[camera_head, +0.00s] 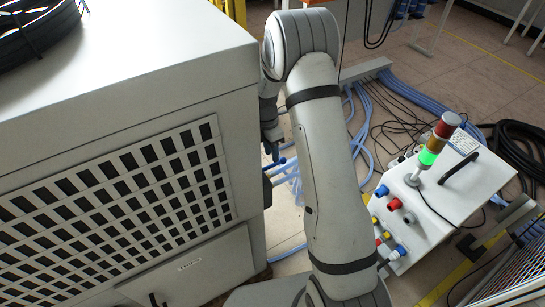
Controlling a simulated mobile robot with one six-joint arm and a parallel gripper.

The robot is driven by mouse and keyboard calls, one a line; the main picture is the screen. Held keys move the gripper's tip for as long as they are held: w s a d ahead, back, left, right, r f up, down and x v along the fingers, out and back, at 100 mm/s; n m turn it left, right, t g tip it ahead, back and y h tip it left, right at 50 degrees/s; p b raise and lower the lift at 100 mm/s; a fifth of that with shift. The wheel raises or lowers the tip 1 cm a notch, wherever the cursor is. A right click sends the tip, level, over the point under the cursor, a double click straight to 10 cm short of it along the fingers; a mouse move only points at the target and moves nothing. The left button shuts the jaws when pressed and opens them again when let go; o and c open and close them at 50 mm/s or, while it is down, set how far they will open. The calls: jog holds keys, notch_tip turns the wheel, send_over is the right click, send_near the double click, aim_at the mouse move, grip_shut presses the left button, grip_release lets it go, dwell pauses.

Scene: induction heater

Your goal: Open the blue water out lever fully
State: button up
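My arm reaches up and over beside the large grey cabinet, with its wrist hanging down along the cabinet's right side. My gripper (272,147) is small in view and partly hidden by the cabinet edge and my own arm. I cannot tell whether its fingers are open or shut. Just below it, blue pipe-like parts (283,168) stick out from the cabinet's side. The blue water out lever cannot be made out clearly among them, and neither its position nor any contact with my gripper can be told.
The grey cabinet (110,85) with a grille fills the left. A white control box (445,195) with coloured buttons and a signal light (437,145) stands on the floor at right. Blue hoses (365,130) and black cables (515,145) run across the floor behind.

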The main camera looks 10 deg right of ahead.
jog(key=shift+w+a+r, duration=0.1)
jog(key=shift+w+r, duration=0.1)
jog(key=shift+r, duration=0.9)
jog(key=shift+w+a+r, duration=0.1)
jog(key=shift+w+r, duration=0.1)
jog(key=shift+r, duration=0.85)
jog(key=s+r+m+t+p, duration=0.1)
jog(key=s+r+m+p, duration=0.2)
jog(key=r, duration=0.4)
jog(key=s+d+r+m, duration=0.1)
jog(key=s+r+m, duration=0.35)
jog(key=r, duration=0.25)
jog(key=s+r+m+t+p, duration=0.1)
jog(key=s+r+m+p, duration=0.2)
jog(key=r, duration=0.4)
jog(key=s+r+m+t+p, duration=0.1)
jog(key=s+r+m, duration=0.3)
jog(key=s, duration=0.4)
jog(key=s+r+m+t+p, duration=0.1)
jog(key=s+r+m+p, duration=0.1)
jog(key=s+r+m, duration=0.2)
jog(key=s+m, duration=0.3)
jog(key=s, duration=0.2)
jog(key=shift+s+d+r+t+y, duration=0.2)
jog(key=shift+d+t+y, duration=0.1)
jog(key=shift+d+y, duration=0.1)
